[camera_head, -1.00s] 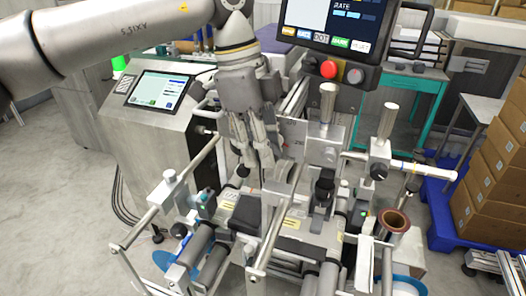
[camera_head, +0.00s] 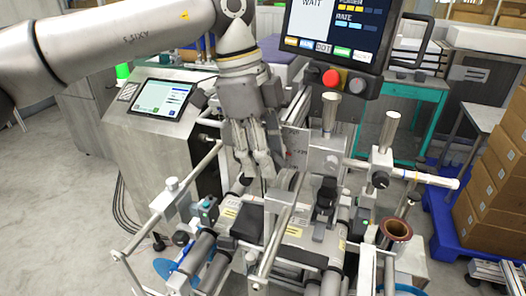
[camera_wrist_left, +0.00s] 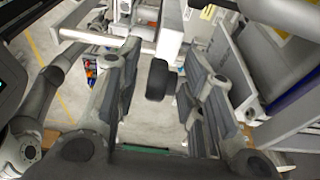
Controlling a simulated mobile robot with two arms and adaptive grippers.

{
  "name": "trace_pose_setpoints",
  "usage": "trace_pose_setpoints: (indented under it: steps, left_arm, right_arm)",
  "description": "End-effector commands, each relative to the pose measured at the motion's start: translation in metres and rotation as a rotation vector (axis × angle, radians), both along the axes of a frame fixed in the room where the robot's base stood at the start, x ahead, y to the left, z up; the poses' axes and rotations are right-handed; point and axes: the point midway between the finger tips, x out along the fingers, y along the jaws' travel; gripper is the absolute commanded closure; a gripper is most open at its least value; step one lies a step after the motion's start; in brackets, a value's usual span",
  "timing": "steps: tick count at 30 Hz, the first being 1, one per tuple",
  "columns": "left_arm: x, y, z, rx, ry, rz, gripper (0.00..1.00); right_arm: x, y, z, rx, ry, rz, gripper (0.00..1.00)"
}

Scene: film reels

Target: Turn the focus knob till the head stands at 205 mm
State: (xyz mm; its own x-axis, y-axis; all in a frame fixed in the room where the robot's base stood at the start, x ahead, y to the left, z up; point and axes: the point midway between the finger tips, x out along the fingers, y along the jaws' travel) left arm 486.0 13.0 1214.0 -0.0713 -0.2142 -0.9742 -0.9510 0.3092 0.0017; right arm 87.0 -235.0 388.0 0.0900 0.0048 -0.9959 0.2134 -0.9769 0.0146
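A black round knob (camera_wrist_left: 157,80), which looks like the focus knob, shows in the left wrist view between the two fingers. My left gripper (camera_wrist_left: 162,52) is open around it, with a gap visible on both sides. In the head view my left gripper (camera_head: 258,172) points down over the machine, beside an upright grey plate (camera_head: 297,143) with a small marking. The gripper hides the knob there. The head's position in mm cannot be read. My right gripper is not in view.
A control panel (camera_head: 333,28) reading WAIT hangs above, with a red button (camera_head: 331,77). A tablet screen (camera_head: 160,98) is at left. Metal posts and rollers (camera_head: 205,248) crowd the machine below the gripper. Cardboard boxes (camera_head: 490,190) stand at right.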

Motion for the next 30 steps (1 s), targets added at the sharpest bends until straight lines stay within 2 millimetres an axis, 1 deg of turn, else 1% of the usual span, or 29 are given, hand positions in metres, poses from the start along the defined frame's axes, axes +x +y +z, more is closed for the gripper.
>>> trace_pose_setpoints:
  steps: [2,5,8,12,15,18,21,24,30]
  left_arm:
    - [0.001,0.001,0.005,-0.002,-0.002,0.0,0.64]
    - [0.002,0.003,0.019,-0.003,-0.003,0.002,0.64]
    - [0.004,0.007,0.038,-0.003,-0.004,0.002,0.64]
    - [0.006,0.015,0.07,-0.003,-0.002,0.003,0.64]
    - [0.008,0.018,0.088,-0.003,-0.003,0.002,0.64]
    - [0.009,0.022,0.101,-0.001,-0.001,0.001,0.64]
    - [0.01,0.024,0.11,-0.001,0.0,0.001,0.64]
    - [0.01,0.025,0.115,-0.001,0.0,0.0,0.64]
    - [0.01,0.025,0.116,-0.001,0.001,0.0,0.64]
  right_arm:
    - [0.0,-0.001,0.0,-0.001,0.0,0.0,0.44]
    - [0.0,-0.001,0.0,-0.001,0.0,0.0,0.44]
    - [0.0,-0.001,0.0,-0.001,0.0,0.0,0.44]
    - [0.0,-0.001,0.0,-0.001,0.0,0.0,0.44]
    - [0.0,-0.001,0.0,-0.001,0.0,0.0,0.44]
    - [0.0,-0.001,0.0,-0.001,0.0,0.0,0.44]
    - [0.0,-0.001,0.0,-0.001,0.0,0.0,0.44]
    - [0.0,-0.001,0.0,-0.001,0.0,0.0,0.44]
    - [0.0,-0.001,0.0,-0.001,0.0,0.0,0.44]
